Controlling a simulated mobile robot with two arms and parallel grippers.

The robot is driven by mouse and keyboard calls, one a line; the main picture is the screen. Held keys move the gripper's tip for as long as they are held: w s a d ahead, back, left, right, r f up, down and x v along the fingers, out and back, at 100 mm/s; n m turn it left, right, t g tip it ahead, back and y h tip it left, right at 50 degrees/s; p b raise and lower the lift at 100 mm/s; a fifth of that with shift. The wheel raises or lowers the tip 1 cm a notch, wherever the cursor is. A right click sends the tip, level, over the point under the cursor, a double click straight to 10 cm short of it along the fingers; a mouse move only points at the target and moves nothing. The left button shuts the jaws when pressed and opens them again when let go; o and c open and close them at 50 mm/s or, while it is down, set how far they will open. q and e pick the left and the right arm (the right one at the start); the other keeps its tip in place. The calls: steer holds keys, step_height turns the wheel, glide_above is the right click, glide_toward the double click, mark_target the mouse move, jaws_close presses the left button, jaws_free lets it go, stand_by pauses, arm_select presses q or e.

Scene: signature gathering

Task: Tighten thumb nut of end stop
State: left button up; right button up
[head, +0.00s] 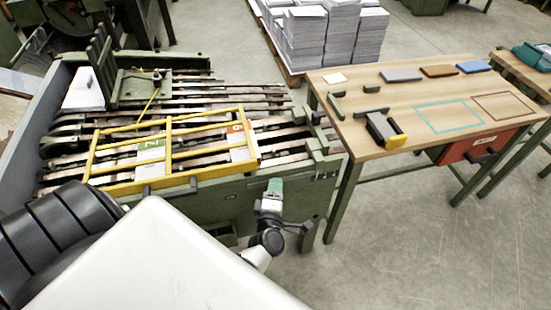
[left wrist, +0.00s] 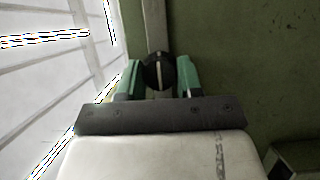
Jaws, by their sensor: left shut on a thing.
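In the left wrist view the thumb nut (left wrist: 159,72), a round black knob with a pale bar across its face, sits between the two green fingertips of my left gripper (left wrist: 158,80). The fingers are closed on its sides. A grey upright bar (left wrist: 157,25) shows directly behind the nut, in front of a green metal wall. In the head view my left gripper (head: 275,186) is at the front side of the green machine, near its right end, and hides the nut. I cannot clearly make out the end stop's whole shape. My right gripper is not in view.
A yellow frame (head: 168,146) lies over the machine's slatted bed. A wooden table (head: 440,97) with a stapler-like tool (head: 384,130) and several small blocks stands to the right. Paper stacks (head: 328,37) stand behind. The floor (head: 420,250) at lower right is clear.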

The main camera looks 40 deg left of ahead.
arm_select(q)
steer(key=shift+f, duration=0.1)
steer(key=o, duration=0.9)
steer(key=v, duration=1.1)
steer(key=shift+b, duration=0.3)
steer(key=shift+w, duration=0.1)
